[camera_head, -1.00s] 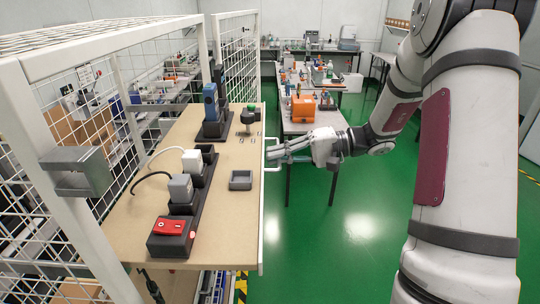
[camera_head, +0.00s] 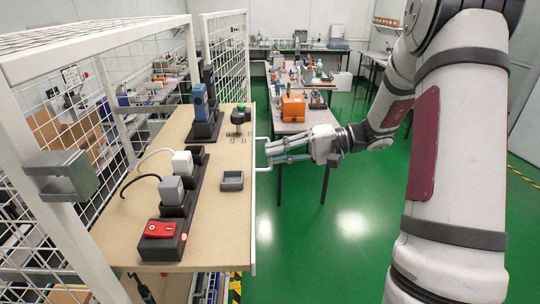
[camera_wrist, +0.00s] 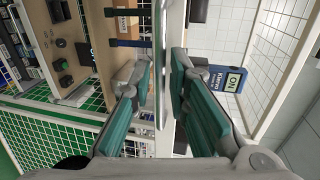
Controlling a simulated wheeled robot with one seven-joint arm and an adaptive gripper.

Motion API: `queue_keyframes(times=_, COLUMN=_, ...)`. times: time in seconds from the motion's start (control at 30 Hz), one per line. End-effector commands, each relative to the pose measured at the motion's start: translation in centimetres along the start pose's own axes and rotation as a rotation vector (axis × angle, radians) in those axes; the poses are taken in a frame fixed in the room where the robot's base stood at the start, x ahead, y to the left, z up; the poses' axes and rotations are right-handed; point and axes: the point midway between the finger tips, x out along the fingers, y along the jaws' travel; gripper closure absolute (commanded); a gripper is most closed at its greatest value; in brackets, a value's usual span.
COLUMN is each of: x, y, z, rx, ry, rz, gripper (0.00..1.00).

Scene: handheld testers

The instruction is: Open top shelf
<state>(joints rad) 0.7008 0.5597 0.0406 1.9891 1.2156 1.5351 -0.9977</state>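The top shelf (camera_head: 215,228) is a wood-coloured board with a pale front edge, on a white mesh rack at the left of the head view. A thin white handle (camera_head: 263,169) sticks out from the middle of that edge. My gripper (camera_head: 268,153) is at the handle, coming from the right. Its fingers with teal pads are spread apart, with their tips just at the handle's outer bar. In the wrist view my gripper (camera_wrist: 162,68) has a pale bar running between its two fingers, with gaps visible. The exact contact with the handle cannot be told.
The shelf carries a black strip with a red-topped block (camera_head: 161,230), plugs, a grey tray (camera_head: 232,181) and a blue tool (camera_head: 200,101). A table with an orange box (camera_head: 293,107) stands behind my gripper.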

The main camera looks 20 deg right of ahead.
Motion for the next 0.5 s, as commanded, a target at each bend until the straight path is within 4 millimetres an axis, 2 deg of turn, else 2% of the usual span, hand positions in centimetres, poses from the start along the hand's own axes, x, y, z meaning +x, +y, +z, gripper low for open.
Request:
queue_keyframes(times=0.3, x=-6.6, y=0.1, z=-0.1, rx=0.000, ry=0.004, rz=0.001, gripper=0.84)
queue_keyframes(times=0.5, x=-9.1, y=0.1, z=0.0, rx=0.000, ry=0.001, rz=0.000, gripper=0.84)
